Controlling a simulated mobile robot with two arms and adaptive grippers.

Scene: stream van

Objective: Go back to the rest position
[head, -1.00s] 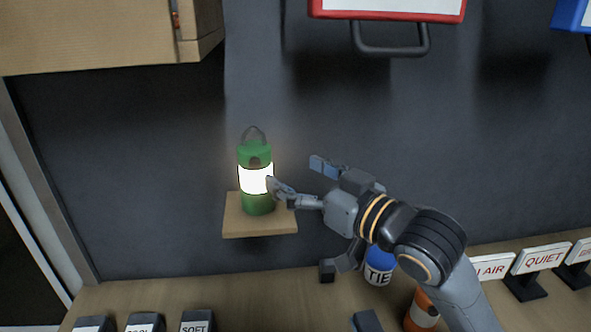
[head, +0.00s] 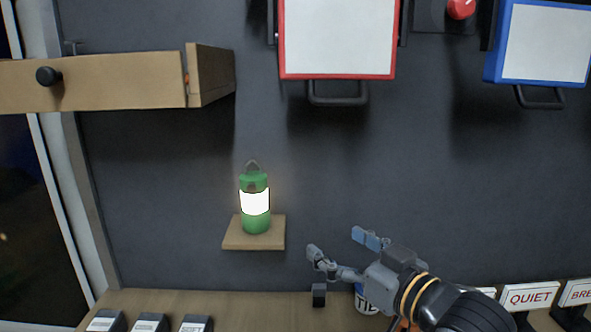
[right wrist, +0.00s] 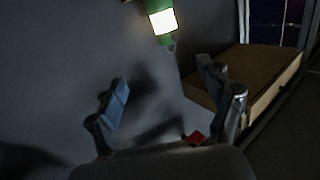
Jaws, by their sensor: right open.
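My right gripper (head: 338,246) is open and empty, low in the head view, to the right of a small wooden shelf and apart from it. A lit green lantern (head: 255,222) stands upright on that wooden shelf (head: 232,240). In the right wrist view the lantern (right wrist: 160,20) shows at the top, beyond the open fingers of my right gripper (right wrist: 170,100). My left gripper is not in view.
An open wooden drawer (head: 100,83) juts out at upper left. A red-framed panel (head: 337,75) and a blue-framed panel (head: 545,80) hang above. The counter below holds a QUIET sign (head: 530,297), several dark blocks and a partly hidden TIE container (head: 366,300).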

